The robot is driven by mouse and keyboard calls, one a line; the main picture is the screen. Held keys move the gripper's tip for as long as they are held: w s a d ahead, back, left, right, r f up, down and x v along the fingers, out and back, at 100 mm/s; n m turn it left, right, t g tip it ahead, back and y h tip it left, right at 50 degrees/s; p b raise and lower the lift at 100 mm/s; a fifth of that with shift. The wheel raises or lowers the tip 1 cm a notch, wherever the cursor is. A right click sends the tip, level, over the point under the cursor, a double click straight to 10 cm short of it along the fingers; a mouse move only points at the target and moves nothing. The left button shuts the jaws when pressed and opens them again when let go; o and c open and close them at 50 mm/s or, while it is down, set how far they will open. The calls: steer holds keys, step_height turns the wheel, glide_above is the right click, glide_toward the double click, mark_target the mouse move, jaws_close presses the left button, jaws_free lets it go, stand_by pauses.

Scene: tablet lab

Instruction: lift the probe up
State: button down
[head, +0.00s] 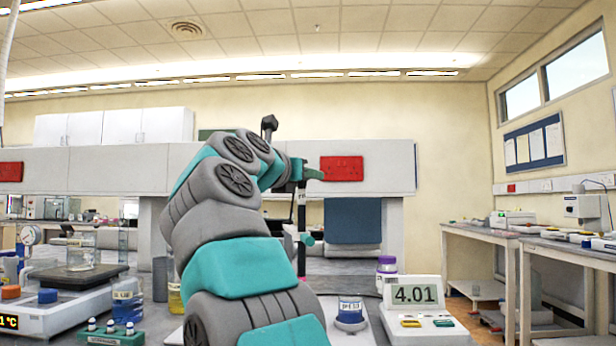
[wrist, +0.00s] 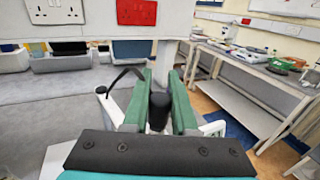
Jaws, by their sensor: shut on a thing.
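In the wrist view the two green fingers of my gripper (wrist: 160,90) stand on either side of the black top of the probe (wrist: 158,114) and are shut on it. In the head view my gripper (head: 301,173) shows beyond my arm, with the probe (head: 301,220) hanging upright below it as a thin dark rod with a pale band near the top. My arm hides the left part of this area. I cannot tell where the probe's lower tip ends.
A balance-like device (head: 60,300) and a vial rack (head: 110,334) stand at left. Side benches (head: 570,252) line the right wall.

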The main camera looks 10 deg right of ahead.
steer(key=shift+r, duration=0.25)
steer(key=c, duration=0.7)
jaws_free()
steer(key=shift+f, duration=0.1)
steer(key=b+v, duration=0.2)
steer(key=v, duration=0.6)
